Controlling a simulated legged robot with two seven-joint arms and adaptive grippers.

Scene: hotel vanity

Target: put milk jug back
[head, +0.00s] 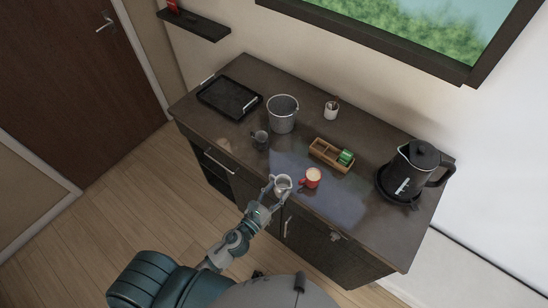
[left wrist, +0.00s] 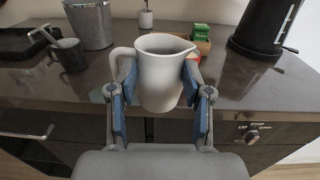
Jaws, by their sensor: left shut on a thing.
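The milk jug (head: 281,183) is a small white jug with a handle on the left and a spout on the right. My left gripper (head: 279,193) is shut on it, near the front edge of the vanity top. In the left wrist view the jug (left wrist: 162,75) is upright between the two blue finger pads of the left gripper (left wrist: 158,95). It appears to be held at or just above the counter edge; I cannot tell if its base touches anything. My right gripper is not in view.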

